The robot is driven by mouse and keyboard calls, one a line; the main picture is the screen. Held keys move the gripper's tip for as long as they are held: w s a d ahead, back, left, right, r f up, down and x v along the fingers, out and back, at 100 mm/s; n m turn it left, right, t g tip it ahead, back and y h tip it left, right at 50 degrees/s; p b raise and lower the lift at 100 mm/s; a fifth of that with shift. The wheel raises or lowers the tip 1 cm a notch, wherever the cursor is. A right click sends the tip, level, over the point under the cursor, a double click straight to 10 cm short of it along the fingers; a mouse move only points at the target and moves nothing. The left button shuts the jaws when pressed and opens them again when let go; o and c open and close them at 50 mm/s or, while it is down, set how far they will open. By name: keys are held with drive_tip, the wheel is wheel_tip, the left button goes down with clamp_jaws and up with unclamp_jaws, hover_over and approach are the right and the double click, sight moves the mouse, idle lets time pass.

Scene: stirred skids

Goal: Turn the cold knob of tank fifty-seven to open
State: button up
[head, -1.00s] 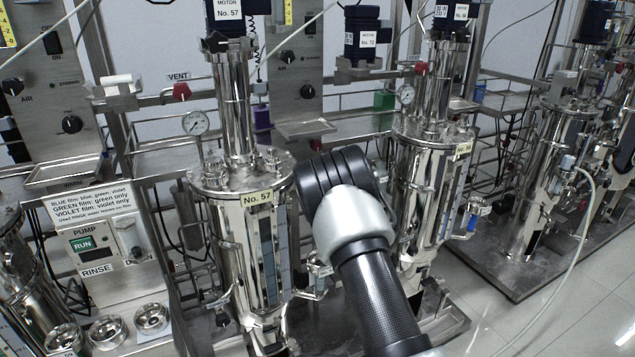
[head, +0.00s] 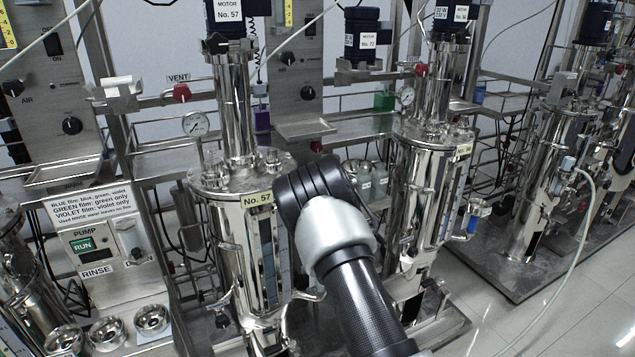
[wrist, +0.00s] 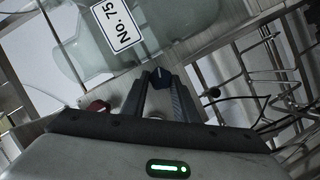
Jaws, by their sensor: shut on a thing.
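Tank fifty-seven (head: 235,235) is a shiny steel vessel in the head view, with a yellow "No. 57" label (head: 257,199) on its upper side. My arm stands just right of it and hides my gripper in that view. In the wrist view my gripper (wrist: 160,88) is shut on a dark blue knob (wrist: 161,76), which sits between the fingertips. The knob's marking and exact angle are too small to read. A plate reading "No. 75" (wrist: 118,25) is on a pale glassy vessel near the knob.
A red knob (wrist: 97,107) and another dark knob (wrist: 213,92) lie either side of the fingers. Wire racks and tubing (wrist: 265,70) fill the right of the wrist view. Another steel tank (head: 415,190) stands right of my arm, a pump panel (head: 95,240) at left.

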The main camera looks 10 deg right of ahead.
drive_tip(key=shift+a+f+n+t+h, duration=0.2)
drive_tip(key=shift+n+t, duration=0.25)
drive_tip(key=shift+n, duration=0.6)
drive_tip(key=shift+d+f+n+t+h, duration=0.2)
drive_tip(key=shift+n+t, duration=0.3)
drive_tip(key=shift+n, duration=0.5)
drive_tip(key=shift+a+n+t+h, duration=0.1)
drive_tip(key=shift+n+t+h, duration=0.3)
drive_tip(key=shift+n, duration=0.65)
drive_tip(key=shift+y, duration=0.3)
drive_tip(key=o, duration=1.1)
drive_tip(key=shift+s, duration=0.1)
drive_tip(key=s+p, duration=0.1)
drive_tip(key=s, duration=0.4)
drive_tip(key=s+a+p, duration=0.1)
drive_tip(key=s, duration=0.5)
drive_tip(key=s+p, duration=0.1)
drive_tip(key=s, duration=0.5)
drive_tip(key=shift+s+a+f, duration=0.15)
drive_tip(key=shift+a+f, duration=0.05)
drive_tip(key=shift+a, duration=0.1)
